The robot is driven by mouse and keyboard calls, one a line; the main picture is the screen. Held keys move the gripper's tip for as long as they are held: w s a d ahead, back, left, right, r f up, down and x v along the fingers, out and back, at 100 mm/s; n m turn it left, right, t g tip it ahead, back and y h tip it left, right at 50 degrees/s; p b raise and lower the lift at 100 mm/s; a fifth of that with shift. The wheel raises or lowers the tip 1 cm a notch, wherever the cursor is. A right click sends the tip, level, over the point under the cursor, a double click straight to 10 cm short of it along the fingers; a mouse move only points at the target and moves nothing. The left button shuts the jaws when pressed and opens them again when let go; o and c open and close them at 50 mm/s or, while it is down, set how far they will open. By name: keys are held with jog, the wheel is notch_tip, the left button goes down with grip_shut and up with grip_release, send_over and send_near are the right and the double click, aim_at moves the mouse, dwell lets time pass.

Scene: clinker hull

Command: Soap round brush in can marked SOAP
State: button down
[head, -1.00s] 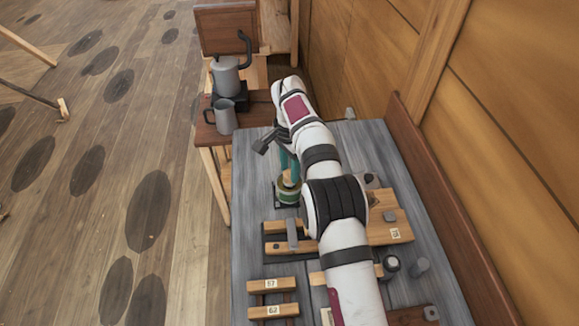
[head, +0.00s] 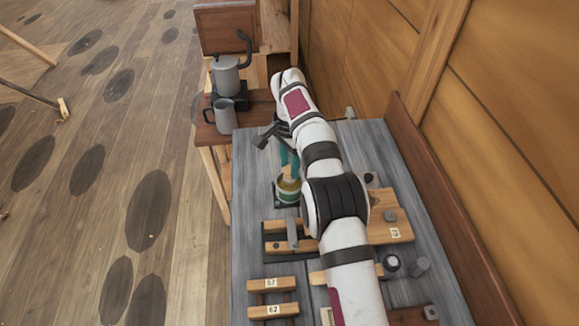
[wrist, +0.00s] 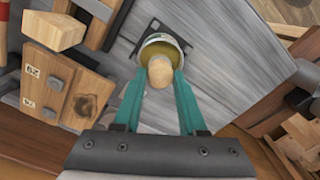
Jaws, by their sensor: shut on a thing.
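The can (head: 288,191) stands on a dark square base on the grey bench; it is greenish with a pale rim. No SOAP lettering is readable on it. In the wrist view the can (wrist: 166,46) is open at the top with yellowish contents. My gripper (wrist: 160,78) has teal fingers shut on the pale wooden end of the round brush (wrist: 160,71), right over the can's near side. The brush also shows in the head view (head: 289,171), upright at the can's mouth. Its bristles are hidden, so I cannot tell how deep they sit.
Wooden blocks with number labels (head: 272,284) lie at the bench's near left. A wooden fixture (head: 390,215) is right of the can. A grey jug (head: 225,116) and a kettle (head: 226,75) stand on a side table at the back left.

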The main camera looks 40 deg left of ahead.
aim_at(289, 168)
jog(key=shift+r, duration=2.7)
jog(key=shift+w+d+r, duration=0.1)
jog(key=w+d+r, duration=0.3)
jog(key=d+r, duration=0.1)
jog(key=d, duration=0.3)
jog(key=w+d+r+n, duration=0.1)
jog(key=w+d+r, duration=0.15)
jog(key=d, duration=0.45)
jog(key=w+d+r, duration=0.2)
jog(key=d+r, duration=0.2)
jog(key=d, duration=0.3)
jog(key=s+d+r, duration=0.2)
jog(key=d, duration=0.5)
jog(key=s+d+r+n, duration=0.1)
jog(key=s+d+r, duration=0.1)
jog(key=d, duration=0.5)
jog(key=s+d+r+n, duration=0.1)
jog(key=s+d+r, duration=0.1)
jog(key=d, duration=0.5)
jog(key=shift+s+d+r, duration=0.3)
jog(key=shift+s+r, duration=0.1)
jog(key=shift+r, duration=0.25)
